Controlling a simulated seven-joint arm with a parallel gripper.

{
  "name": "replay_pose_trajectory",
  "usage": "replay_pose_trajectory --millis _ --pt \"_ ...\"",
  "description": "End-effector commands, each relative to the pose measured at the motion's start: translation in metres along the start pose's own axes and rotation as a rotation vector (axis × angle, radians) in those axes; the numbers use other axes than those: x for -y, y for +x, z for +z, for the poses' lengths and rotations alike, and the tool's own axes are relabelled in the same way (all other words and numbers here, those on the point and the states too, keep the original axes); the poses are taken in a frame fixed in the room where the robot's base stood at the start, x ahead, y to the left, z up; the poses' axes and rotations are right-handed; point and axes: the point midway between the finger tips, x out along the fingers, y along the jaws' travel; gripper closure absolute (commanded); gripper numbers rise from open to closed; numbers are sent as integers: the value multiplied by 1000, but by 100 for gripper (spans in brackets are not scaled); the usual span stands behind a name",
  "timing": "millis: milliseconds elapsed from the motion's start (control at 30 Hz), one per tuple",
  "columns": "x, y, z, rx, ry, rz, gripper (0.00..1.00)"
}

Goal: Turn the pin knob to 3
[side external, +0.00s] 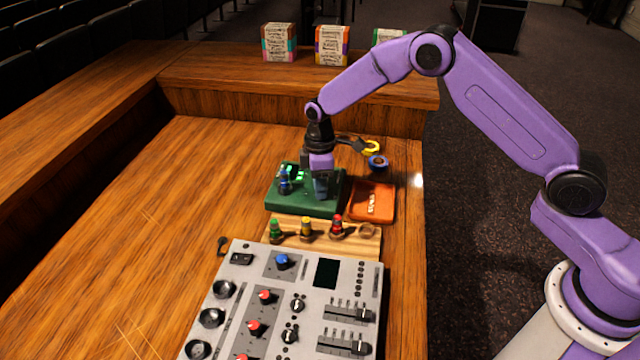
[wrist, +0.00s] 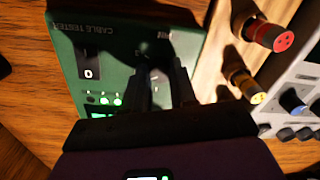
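The green cable tester (side external: 305,206) lies on the desk behind the mixer. In the wrist view its green face (wrist: 100,22) shows upside-down lettering, a white 0 on a dark panel and lit green lights. A dark, shadowed knob shape, which seems to be the pin knob (wrist: 152,52), sits below a partly hidden label. My gripper (side external: 320,196) points down over the right part of the tester. In the wrist view my gripper (wrist: 164,74) has its fingers apart, with their tips close to the knob. Contact and the knob's setting are too dark to tell.
The grey mixer (side external: 250,300) stands in front. A wooden strip (side external: 290,241) holds green, yellow and red plugs. An orange tray (side external: 386,215) with small pale pieces and a blue knob-like object (side external: 377,162) are at the right. The desk (side external: 170,210) is clear at the left.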

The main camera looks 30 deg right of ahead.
Motion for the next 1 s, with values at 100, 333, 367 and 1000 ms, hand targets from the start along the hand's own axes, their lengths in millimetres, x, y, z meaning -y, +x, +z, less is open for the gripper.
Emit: replay_pose_trajectory --millis 100,333,367,1000 --pt "0 0 0 0 0 -1 100" --pt "0 0 0 0 17 -1 100" --pt "0 0 0 -1 23 -1 100" --pt "1 -1 1 -23 498 -2 100"
